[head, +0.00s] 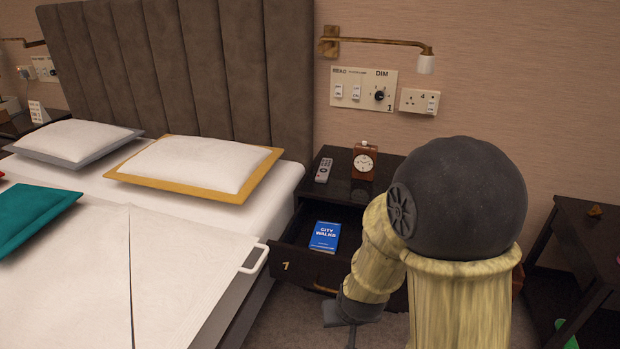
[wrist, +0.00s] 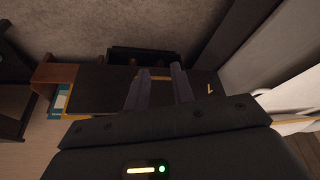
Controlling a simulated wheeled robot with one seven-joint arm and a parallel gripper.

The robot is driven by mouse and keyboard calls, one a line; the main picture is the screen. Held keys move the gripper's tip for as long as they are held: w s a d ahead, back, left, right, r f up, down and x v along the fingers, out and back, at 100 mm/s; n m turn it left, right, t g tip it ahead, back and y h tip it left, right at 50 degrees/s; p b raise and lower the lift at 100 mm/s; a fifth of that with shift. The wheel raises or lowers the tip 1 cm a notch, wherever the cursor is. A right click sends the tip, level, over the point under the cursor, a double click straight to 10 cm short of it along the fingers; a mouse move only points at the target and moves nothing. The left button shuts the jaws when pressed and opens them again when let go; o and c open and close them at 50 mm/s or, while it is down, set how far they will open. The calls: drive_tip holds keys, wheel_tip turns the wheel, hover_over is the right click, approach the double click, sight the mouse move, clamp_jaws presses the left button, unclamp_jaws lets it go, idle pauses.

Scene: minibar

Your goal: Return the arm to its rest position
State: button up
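My arm rises at the right of the head view, and its lower end reaches down in front of the nightstand drawer. My gripper (wrist: 158,72) is open in the wrist view, its two dark fingers apart with nothing held between them. The dark drawer front (wrist: 108,82) lies beyond the fingers, with a brass handle (wrist: 152,76) seen between their tips. I cannot tell whether they touch. In the head view the drawer (head: 290,264), marked 1, stands pulled out. The gripper's fingers are hard to make out there.
A blue City Walks book (head: 325,236) lies in the drawer. The bed (head: 170,270) is close on the left. A dark table (head: 590,235) stands at the right. Carpet shows in front of the drawer.

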drive_tip(key=s+d+r+m+g+p, duration=0.1)
drive_tip(key=s+d+r+g+p, duration=0.1)
drive_tip(key=s+d+r, duration=0.6)
drive_tip(key=w+p+v, duration=0.2)
drive_tip(key=p+v, duration=1)
drive_tip(key=w+a+r+p+v, duration=0.1)
drive_tip(key=w+p+v, duration=0.2)
drive_tip(key=p+v, duration=1)
drive_tip(key=w+r+p+v, duration=0.1)
drive_tip(key=w+p+v, duration=0.2)
drive_tip(key=p+v, duration=0.9)
drive_tip(key=shift+w+a+r+p, duration=0.35)
drive_tip(key=shift+w+r+p, duration=0.05)
drive_tip(key=shift+w+r, duration=0.15)
drive_tip(key=shift+f, duration=0.1)
